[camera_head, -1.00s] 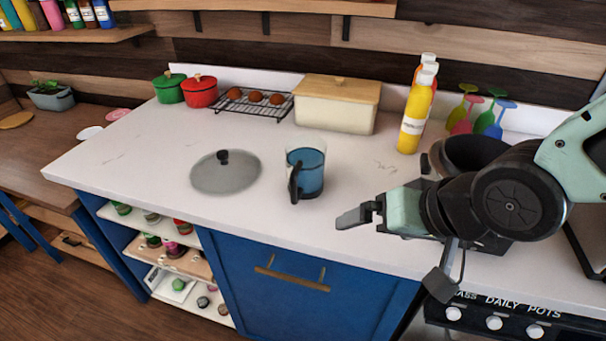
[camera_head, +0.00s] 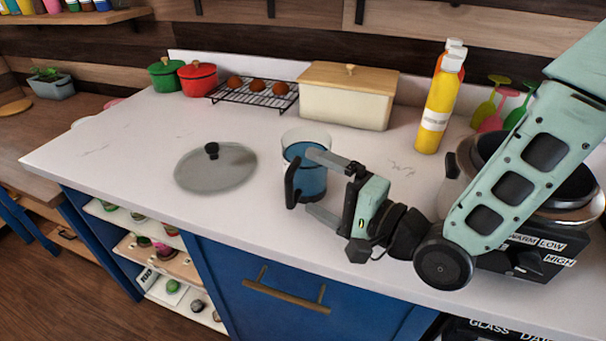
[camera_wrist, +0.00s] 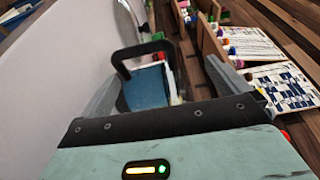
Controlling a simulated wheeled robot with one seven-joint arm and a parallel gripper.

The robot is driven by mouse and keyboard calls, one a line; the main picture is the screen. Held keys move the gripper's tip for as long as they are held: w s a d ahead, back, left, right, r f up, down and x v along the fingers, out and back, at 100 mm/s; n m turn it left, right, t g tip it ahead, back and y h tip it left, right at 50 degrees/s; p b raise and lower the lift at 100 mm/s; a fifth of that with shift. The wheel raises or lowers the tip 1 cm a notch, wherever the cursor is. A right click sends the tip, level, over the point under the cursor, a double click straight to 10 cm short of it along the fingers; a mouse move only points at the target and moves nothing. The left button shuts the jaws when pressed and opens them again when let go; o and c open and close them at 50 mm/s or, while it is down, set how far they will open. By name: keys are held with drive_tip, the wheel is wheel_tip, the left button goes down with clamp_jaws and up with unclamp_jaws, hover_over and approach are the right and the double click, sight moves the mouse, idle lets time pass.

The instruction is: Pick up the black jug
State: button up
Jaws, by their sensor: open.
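The jug (camera_head: 314,186) is a clear vessel with blue contents and a black handle (camera_head: 291,188), upright on the white counter. Its handle faces the front left. My gripper (camera_head: 309,180) is open, with one finger above the other in the head view, and its fingers overlap the jug's right side there. In the wrist view, the jug (camera_wrist: 146,88) and its black handle (camera_wrist: 125,62) appear between my two spread fingers (camera_wrist: 165,67). Contact between fingers and jug cannot be told. Part of the jug is hidden behind the upper finger.
A grey lid with a black knob (camera_head: 215,168) lies left of the jug. Behind stand a cream bread box (camera_head: 345,100), a wire rack with brown items (camera_head: 252,95) and a yellow bottle (camera_head: 438,108). A cooker (camera_head: 550,215) is on the right. The counter's front left is clear.

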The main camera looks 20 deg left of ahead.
wheel_tip(320, 180, down, 2)
drive_tip(key=shift+f, duration=0.1)
drive_tip(key=shift+p+x, duration=0.3)
drive_tip(key=shift+x, duration=0.65)
drive_tip(key=shift+p+x, duration=0.55)
drive_tip(key=shift+x, duration=2.25)
drive_tip(key=c, duration=1.4)
drive_tip(key=shift+c, duration=0.2)
drive_tip(key=shift+w, duration=0.1)
wheel_tip(320, 180, up, 10)
drive_tip(key=shift+b, duration=0.4)
